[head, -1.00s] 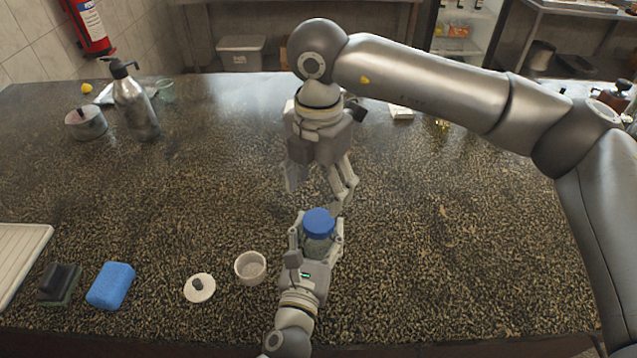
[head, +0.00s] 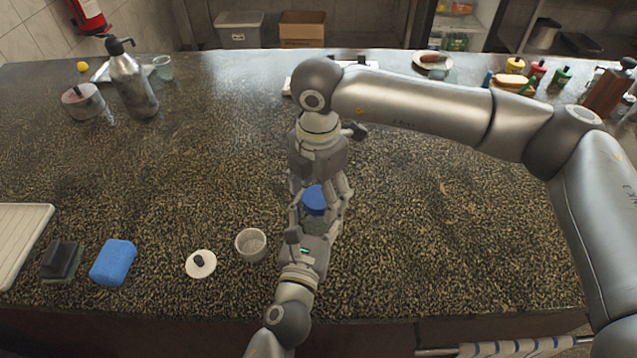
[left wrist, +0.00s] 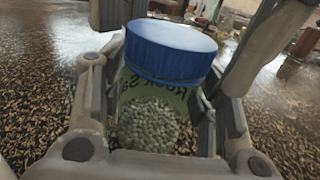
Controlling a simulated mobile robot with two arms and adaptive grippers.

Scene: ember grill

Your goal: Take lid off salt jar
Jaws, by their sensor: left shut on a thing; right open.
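The salt jar (left wrist: 150,120) is a clear jar with a pale green label and grainy contents, with its blue lid (left wrist: 170,50) on top. My left gripper (head: 317,226) is shut around the jar's body; the jar stands upright between its fingers. In the head view the blue lid (head: 315,199) shows just below my right gripper (head: 320,192). The right gripper is open, pointing down, with its fingers at either side of the lid. I cannot tell whether they touch it. Part of the jar is hidden by the fingers.
A small white cup (head: 250,244) and a round white lid with a dark knob (head: 201,264) sit left of the left gripper. A blue sponge (head: 113,262) and a dark scrubber (head: 62,260) lie farther left. The counter's middle left is clear.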

